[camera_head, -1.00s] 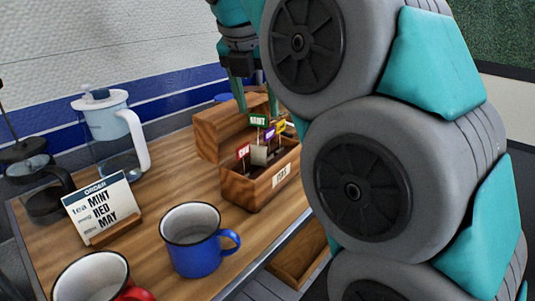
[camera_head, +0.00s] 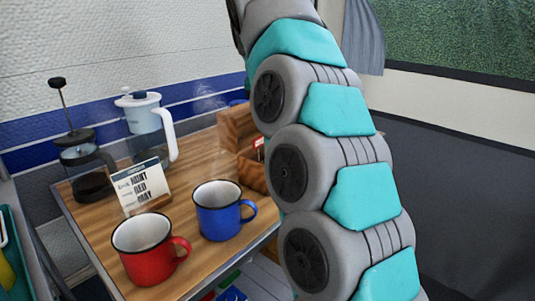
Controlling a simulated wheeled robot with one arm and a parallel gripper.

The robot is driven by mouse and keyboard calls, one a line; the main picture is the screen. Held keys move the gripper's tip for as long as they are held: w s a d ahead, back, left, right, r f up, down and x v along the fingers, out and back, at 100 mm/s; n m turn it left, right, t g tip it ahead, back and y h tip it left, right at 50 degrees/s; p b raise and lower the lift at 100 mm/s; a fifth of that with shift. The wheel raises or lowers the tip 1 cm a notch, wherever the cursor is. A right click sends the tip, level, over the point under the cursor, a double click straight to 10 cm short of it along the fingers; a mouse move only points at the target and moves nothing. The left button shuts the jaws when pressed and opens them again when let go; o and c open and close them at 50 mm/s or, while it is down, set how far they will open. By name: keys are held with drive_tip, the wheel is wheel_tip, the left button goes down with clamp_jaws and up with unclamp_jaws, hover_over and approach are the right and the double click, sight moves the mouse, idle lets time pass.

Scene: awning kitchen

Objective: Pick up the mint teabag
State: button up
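The wooden tea box (camera_head: 233,129) stands at the right rear of the wooden table, with its lid raised. It is mostly hidden behind my arm. One red tag (camera_head: 259,142) shows inside it at the arm's edge. The mint teabag with its green tag is hidden in this view. My gripper is out of view, behind or above my arm, so its fingers and anything between them cannot be seen.
A blue mug (camera_head: 218,223) and a red mug (camera_head: 146,264) stand at the table's front. My arm fills the space right of the table.

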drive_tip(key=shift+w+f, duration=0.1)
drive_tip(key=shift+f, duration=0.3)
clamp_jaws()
